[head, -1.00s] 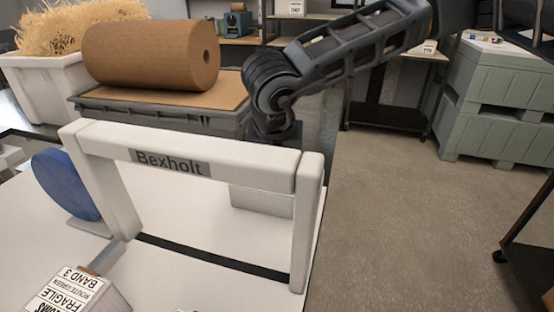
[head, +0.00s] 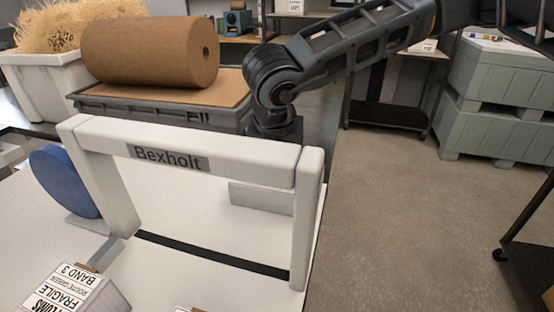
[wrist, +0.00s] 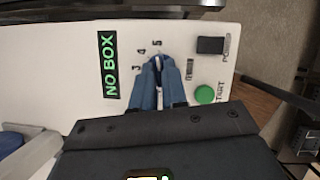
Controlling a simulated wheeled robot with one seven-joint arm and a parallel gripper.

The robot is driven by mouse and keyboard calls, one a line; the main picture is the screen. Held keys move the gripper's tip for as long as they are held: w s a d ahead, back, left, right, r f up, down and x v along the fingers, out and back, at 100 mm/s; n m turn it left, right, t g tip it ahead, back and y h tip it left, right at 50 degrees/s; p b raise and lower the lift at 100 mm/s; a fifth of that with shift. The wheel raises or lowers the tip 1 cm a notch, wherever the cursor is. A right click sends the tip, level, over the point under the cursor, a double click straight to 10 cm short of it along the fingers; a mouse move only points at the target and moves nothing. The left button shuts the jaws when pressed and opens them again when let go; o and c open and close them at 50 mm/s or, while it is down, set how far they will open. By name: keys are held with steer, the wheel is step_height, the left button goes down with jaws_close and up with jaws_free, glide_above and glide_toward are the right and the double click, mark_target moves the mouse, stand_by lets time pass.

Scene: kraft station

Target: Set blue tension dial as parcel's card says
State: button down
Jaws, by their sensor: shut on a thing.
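In the wrist view a white control panel (wrist: 60,60) carries the blue dial (wrist: 158,64) with the numbers 3, 4 and 5 along its far side. My gripper (wrist: 158,78) is shut on the dial, with a finger on each side, and covers most of it. The dial's tip seems to point close to the 5; its exact setting is hard to read. In the head view the parcel (head: 110,298) stands at the bottom left, with a white card (head: 68,286) reading FRAGILE, BAND 3 and ROUTE GREEN. My gripper is hidden there behind the Bexholt frame.
A NO BOX display (wrist: 110,64), a green START button (wrist: 205,94) and a black POWER switch (wrist: 210,45) surround the dial. The white Bexholt frame (head: 230,168) arches over the machine table, with a blue disc (head: 62,180) at its left. Open floor lies right.

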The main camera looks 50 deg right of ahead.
steer(key=n+b, duration=0.1)
steer(key=b, duration=0.2)
steer(key=f+n+t+b, duration=0.1)
steer(key=n+b, duration=0.1)
steer(key=b, duration=0.2)
steer(key=shift+s+d+y, duration=0.1)
steer(key=shift+s+y, duration=0.05)
steer(key=shift+y, duration=0.25)
steer(key=n+y+b, duration=0.1)
steer(key=n+b, duration=0.2)
steer(key=b, duration=0.3)
steer(key=shift+d+n+t, duration=0.1)
steer(key=shift+n+t, duration=0.3)
steer(key=n+y+b, duration=0.1)
steer(key=n+b, duration=0.1)
steer(key=n+y+b, duration=0.1)
steer(key=n+b, duration=0.1)
steer(key=shift+s+d+r, duration=0.1)
steer(key=shift+r, duration=0.1)
steer(key=n+b, duration=0.1)
steer(key=n, duration=0.1)
steer(key=n+y+b, duration=0.1)
steer(key=n, duration=0.1)
steer(key=shift+d+r+n+y, duration=0.15)
steer(key=shift+r+n+y, duration=0.05)
steer(key=shift+n+y, duration=0.1)
steer(key=shift+b, duration=0.35)
steer(key=c, duration=1.2)
jaws_free()
steer(key=shift+o, duration=0.2)
